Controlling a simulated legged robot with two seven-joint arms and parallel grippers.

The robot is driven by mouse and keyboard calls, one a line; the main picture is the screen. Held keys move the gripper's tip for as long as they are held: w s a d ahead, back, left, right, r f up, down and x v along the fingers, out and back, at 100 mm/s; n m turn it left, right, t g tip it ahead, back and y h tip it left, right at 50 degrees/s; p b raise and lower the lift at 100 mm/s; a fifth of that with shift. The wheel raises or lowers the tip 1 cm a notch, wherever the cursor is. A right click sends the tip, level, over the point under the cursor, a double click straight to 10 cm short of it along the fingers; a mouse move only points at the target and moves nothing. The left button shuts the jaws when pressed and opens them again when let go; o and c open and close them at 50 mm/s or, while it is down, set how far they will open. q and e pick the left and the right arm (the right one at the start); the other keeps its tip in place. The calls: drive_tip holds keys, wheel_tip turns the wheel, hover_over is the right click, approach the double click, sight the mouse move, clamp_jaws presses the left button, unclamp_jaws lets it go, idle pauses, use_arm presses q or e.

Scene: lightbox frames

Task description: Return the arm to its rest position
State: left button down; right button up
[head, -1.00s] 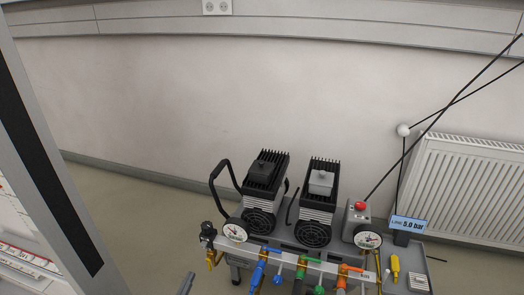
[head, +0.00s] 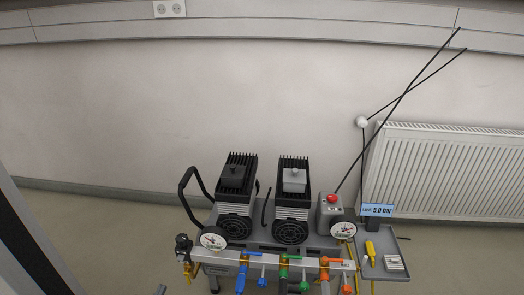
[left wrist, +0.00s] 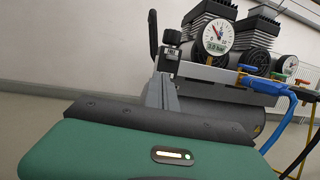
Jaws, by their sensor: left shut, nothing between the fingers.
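My left gripper (head: 161,290) shows only as a small grey tip at the bottom edge of the head view, left of the compressor. In the left wrist view its fingers (left wrist: 161,92) are together and hold nothing. Behind them stands the twin-motor compressor (head: 262,188) with its front manifold bar (head: 262,259). The fingers appear apart from the bar and the left gauge (left wrist: 218,38), though they overlap the compressor in the picture. My right gripper is in neither view.
Blue (head: 241,279), green and orange valves with hoses line the manifold. A small tray (head: 398,273) with a yellow-handled tool stands at the right. A radiator (head: 450,165) is on the wall, with thin black rods (head: 400,98) before it. Floor at the left is clear.

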use_arm(q)
drive_tip(key=s+d+r+m+g+h, duration=0.1)
drive_tip(key=d+r+m+g+h, duration=0.2)
drive_tip(key=d+m+g+h, duration=0.5)
drive_tip(key=s+d+r+m+g+y, duration=0.1)
drive_tip(key=s+d+m+g, duration=1)
drive_tip(key=s+d+m, duration=0.15)
drive_tip(key=s+a+r+m+y, duration=0.6)
drive_tip(key=s+r+m+y, duration=0.2)
drive_tip(key=r+m+y, duration=0.25)
wheel_tip(320, 180, up, 36)
drive_tip(key=m+t+y+p, duration=0.1)
drive_tip(key=m+p, duration=0.1)
drive_tip(key=p, duration=3.2)
drive_tip(key=shift+f+t, duration=0.2)
drive_tip(key=shift+t, duration=0.1)
